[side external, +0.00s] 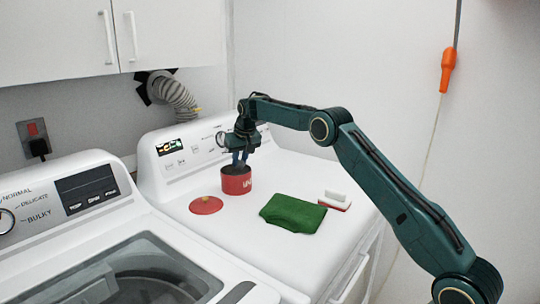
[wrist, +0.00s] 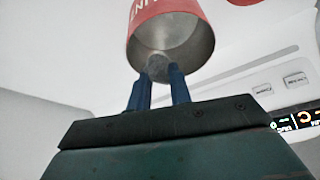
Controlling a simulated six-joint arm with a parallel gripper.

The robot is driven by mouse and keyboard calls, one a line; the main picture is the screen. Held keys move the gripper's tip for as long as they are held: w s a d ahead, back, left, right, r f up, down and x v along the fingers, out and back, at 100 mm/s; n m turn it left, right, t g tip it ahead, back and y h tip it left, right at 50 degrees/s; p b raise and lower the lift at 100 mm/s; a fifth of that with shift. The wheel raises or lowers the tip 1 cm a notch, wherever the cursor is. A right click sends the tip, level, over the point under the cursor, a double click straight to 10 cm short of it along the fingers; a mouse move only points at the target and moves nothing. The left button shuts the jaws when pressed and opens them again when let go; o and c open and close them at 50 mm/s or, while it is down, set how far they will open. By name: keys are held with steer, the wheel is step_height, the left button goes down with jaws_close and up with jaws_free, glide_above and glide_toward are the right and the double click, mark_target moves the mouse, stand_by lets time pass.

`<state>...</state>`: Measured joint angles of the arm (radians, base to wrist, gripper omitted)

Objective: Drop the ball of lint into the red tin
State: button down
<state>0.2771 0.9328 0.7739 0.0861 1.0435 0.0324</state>
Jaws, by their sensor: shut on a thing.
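The red tin (side external: 237,184) stands upright and open, without its lid, on top of the white dryer. My gripper (side external: 240,160) points down at the tin's mouth, with its blue fingertips at or just inside the rim. In the wrist view the tin (wrist: 168,22) shows its bare metal inside. There the ball of lint (wrist: 157,66), grey and small, sits between the two blue fingertips of my gripper (wrist: 159,78), which is shut on it. In the side view the lint is hidden. I cannot tell whether the fingers touch the rim.
A red lid (side external: 206,205) with a small knob lies left of the tin. A folded green cloth (side external: 293,213) and a red-and-white brush (side external: 335,200) lie to the right. The dryer's control panel (side external: 185,158) rises behind. A washer (side external: 60,250) stands at the left.

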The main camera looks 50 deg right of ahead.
steer(key=shift+f, duration=0.1)
steer(key=c, duration=1.2)
jaws_free()
steer(key=shift+v, duration=6.95)
steer(key=shift+s+a, duration=0.1)
